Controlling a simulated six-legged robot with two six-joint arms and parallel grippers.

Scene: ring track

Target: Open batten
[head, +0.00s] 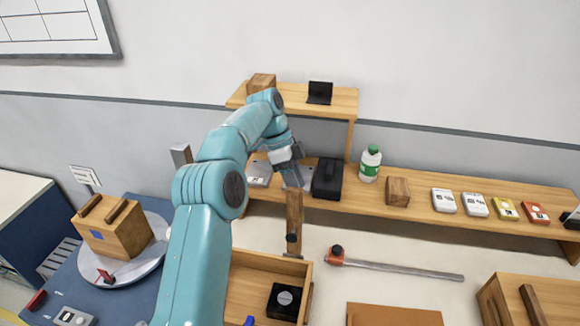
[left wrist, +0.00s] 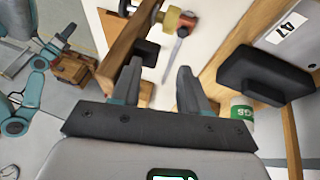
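The wooden batten (head: 294,215) stands up from the back of an open wooden box, with a dark knob (head: 291,238) near its lower end. In the left wrist view, a wooden strip (left wrist: 133,36) that looks like the batten runs slantwise beyond the left finger. My left gripper (head: 291,180) is near the batten's upper end, partly hidden by its own wrist in the head view. In the left wrist view its fingers (left wrist: 158,88) are apart, with nothing seen gripped between them. I cannot tell whether a finger touches the batten. My right gripper is not recognisable in either view.
The open wooden box (head: 262,262) holds a black block (head: 284,301). A shelf (head: 420,202) behind carries a black case (head: 327,178), a green-labelled bottle (head: 370,163) and a wooden block (head: 398,192). A metal rod with a red end (head: 395,267) lies at right. A turntable with a wooden box (head: 112,229) stands left.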

